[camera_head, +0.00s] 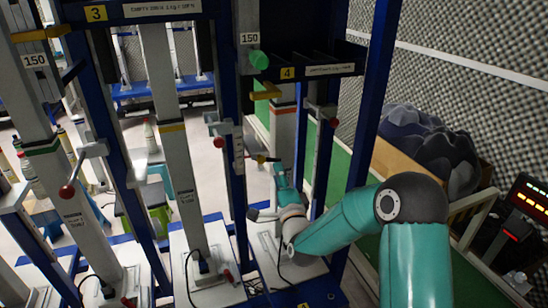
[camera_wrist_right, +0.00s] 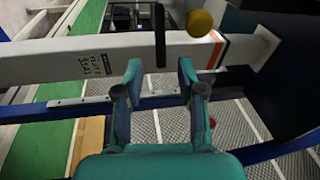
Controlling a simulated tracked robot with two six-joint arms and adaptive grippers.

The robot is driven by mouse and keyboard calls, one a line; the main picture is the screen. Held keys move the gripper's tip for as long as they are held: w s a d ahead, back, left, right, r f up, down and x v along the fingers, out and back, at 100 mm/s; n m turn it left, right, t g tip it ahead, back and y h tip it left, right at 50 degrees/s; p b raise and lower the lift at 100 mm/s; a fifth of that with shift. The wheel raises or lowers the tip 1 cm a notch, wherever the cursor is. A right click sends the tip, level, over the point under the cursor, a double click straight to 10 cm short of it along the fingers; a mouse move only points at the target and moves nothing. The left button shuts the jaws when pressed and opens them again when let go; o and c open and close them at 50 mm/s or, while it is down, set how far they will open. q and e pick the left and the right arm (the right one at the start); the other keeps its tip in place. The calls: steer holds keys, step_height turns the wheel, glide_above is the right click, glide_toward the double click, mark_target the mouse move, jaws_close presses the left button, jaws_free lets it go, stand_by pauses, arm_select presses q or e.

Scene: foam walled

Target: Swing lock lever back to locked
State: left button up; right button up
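Several grey columns carry white levers with red ball ends. One lever's red ball (camera_head: 67,191) hangs at the left, another red ball (camera_head: 219,142) is in the middle, and a third (camera_head: 333,122) is beside the right column (camera_head: 283,130). The pictures do not show which lever is meant. My right gripper (camera_head: 262,192) is open and empty in front of the right column, below its red ball. In the wrist view, the fingers (camera_wrist_right: 160,78) are apart before the column (camera_wrist_right: 90,58); a red ball (camera_wrist_right: 212,123) is partly hidden behind a finger. My left gripper is not in view.
A short dark rod with a yellow end (camera_head: 262,158) is by the gripper. Blue posts (camera_head: 368,95) flank the columns. A lit display (camera_head: 528,198) stands far right.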

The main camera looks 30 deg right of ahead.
mark_target(274, 161)
steer(key=p+x, duration=0.1)
steer(key=x, duration=0.5)
steer(key=shift+w, duration=0.2)
jaws_close()
